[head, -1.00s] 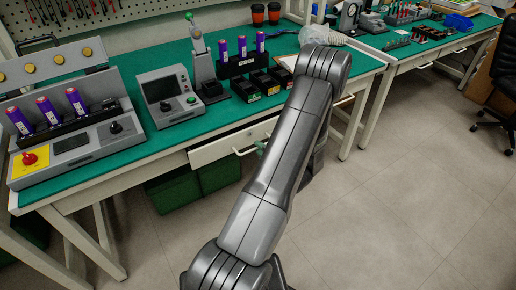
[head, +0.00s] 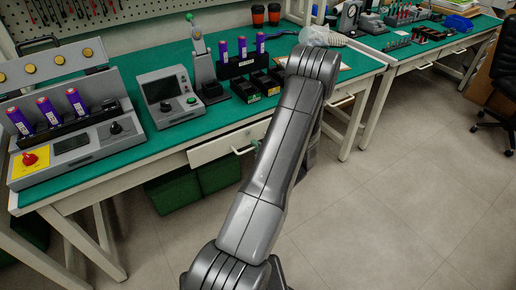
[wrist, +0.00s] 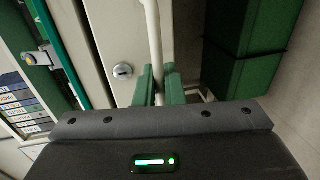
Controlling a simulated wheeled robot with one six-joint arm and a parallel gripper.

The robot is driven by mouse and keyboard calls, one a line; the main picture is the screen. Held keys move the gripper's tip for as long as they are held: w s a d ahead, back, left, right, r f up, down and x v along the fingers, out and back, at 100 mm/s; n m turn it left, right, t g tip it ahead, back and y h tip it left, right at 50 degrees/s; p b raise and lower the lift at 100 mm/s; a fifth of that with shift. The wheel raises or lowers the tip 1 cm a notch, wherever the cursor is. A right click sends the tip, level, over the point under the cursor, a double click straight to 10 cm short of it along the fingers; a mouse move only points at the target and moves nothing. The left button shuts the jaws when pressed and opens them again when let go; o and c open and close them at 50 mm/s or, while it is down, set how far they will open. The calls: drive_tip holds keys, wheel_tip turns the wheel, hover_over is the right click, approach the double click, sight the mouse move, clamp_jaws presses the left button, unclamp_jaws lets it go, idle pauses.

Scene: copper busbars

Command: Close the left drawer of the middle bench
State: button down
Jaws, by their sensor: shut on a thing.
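The left drawer (head: 212,150) of the middle bench has a pale front with a white bar handle (head: 236,151). Its front appears to stand out a little from under the green benchtop; my arm hides its right part. My gripper (head: 256,144) is at the handle, mostly hidden behind my arm in the head view. In the wrist view, the green fingers of my gripper (wrist: 160,86) are shut on the white handle bar (wrist: 153,40), one on each side. A round lock (wrist: 123,71) shows on the drawer front beside the handle.
Dark green bins (head: 175,188) stand on the floor under the drawer. The green benchtop (head: 150,152) carries a monitor unit (head: 168,95), a test panel (head: 75,145) and purple cells. Another bench (head: 425,52) stands at right. The floor (head: 400,200) to the right is clear.

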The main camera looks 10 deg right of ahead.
drive_tip(key=x, duration=0.3)
drive_tip(key=shift+w+a+r, duration=0.15)
drive_tip(key=shift+w+r, duration=0.15)
drive_tip(key=shift+w, duration=0.1)
drive_tip(key=c, duration=2)
unclamp_jaws()
drive_tip(key=shift+r, duration=0.1)
drive_tip(key=o, duration=0.3)
drive_tip(key=shift+w, duration=0.1)
approach(250, 139)
drive_tip(key=v, duration=0.4)
drive_tip(key=shift+s+p, duration=0.35)
drive_tip(key=shift+s, duration=0.05)
drive_tip(key=shift+w, duration=0.1)
